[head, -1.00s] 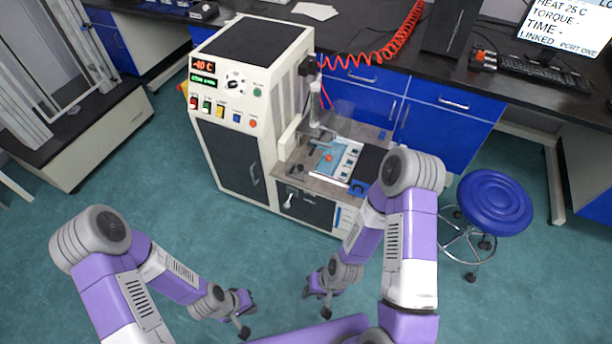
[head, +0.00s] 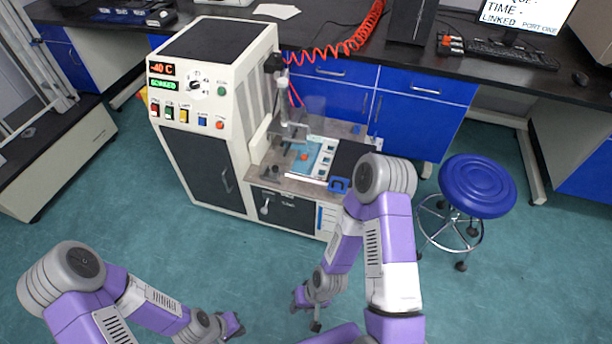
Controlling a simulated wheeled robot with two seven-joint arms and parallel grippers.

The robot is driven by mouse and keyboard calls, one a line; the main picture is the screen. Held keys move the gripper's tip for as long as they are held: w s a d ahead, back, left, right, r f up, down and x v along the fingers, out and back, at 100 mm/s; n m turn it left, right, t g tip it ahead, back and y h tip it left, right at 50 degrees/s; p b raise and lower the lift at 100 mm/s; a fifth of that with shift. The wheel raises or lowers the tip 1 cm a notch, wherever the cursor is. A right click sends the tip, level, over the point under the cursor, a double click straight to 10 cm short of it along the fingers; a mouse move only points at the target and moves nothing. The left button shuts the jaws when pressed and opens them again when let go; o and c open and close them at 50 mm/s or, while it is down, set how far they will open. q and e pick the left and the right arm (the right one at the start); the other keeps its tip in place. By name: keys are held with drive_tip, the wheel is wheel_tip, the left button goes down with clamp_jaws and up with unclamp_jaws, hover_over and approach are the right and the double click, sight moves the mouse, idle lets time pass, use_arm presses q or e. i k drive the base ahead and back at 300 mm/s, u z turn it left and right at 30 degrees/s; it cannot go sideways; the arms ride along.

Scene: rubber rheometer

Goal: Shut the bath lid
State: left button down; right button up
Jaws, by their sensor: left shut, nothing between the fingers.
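The white rheometer machine (head: 205,138) stands ahead of me, its display reading about -40 C. Its low deck holds a pale blue tray with a red spot (head: 306,158), a dark flat panel (head: 352,158) and a blue block (head: 338,184). A clear, faint panel stands behind the deck. I cannot tell which part is the bath lid, or how far open it is. My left gripper (head: 236,326) is shut and empty, low over the floor in front of the machine. My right gripper (head: 306,306) is also low, apart from the machine; its jaws are too small to read.
A blue stool (head: 478,186) on casters stands right of the machine. A dark bench with blue drawers (head: 421,98) runs behind, carrying a keyboard (head: 508,56) and a monitor. A red coiled hose (head: 350,45) hangs over the bench. Open green floor lies in front of the machine.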

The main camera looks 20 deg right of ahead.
sight(347, 153)
drive_tip(key=z, duration=2.6)
drive_tip(key=i, duration=1.9)
drive_tip(key=u, duration=3.4)
drive_tip(key=i, duration=0.5)
